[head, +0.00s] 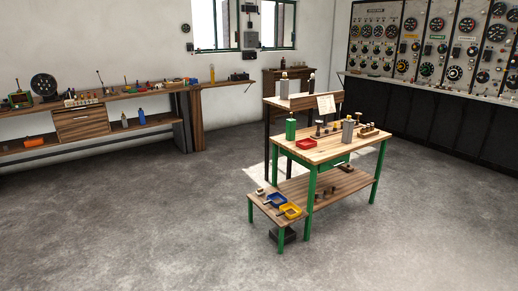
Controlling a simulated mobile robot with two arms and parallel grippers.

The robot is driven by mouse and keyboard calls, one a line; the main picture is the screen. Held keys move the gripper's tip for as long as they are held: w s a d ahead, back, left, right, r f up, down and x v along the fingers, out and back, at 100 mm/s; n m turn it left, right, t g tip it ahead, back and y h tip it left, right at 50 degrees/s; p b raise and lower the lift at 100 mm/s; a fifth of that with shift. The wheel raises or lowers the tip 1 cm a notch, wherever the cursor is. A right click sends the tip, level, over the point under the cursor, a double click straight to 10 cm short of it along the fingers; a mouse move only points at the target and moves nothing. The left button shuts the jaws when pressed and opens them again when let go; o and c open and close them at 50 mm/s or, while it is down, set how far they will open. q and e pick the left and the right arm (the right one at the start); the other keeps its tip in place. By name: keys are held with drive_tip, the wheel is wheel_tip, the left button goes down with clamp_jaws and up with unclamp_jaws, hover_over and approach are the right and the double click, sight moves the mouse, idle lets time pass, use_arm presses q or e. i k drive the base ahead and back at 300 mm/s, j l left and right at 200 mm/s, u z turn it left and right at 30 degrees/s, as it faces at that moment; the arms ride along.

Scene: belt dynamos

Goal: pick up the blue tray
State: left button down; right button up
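A blue tray (270,201) rests on the low wooden shelf of a green-legged workbench near the middle of the head view. A yellow tray (290,216) lies right beside it, on its near right side. The blue tray is small at this distance, and I cannot tell what is in it. Neither of my grippers shows in the head view.
A red tray (306,143) and a green bottle (291,127) stand on the green-legged bench's upper top. A long wooden bench (130,96) runs along the left wall. Control panels (430,45) line the back right. Grey floor (130,220) in front and left is open.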

sight(276, 200)
drive_tip(key=i+u, duration=0.35)
drive_tip(key=i, duration=1.8)
drive_tip(key=j, duration=0.1)
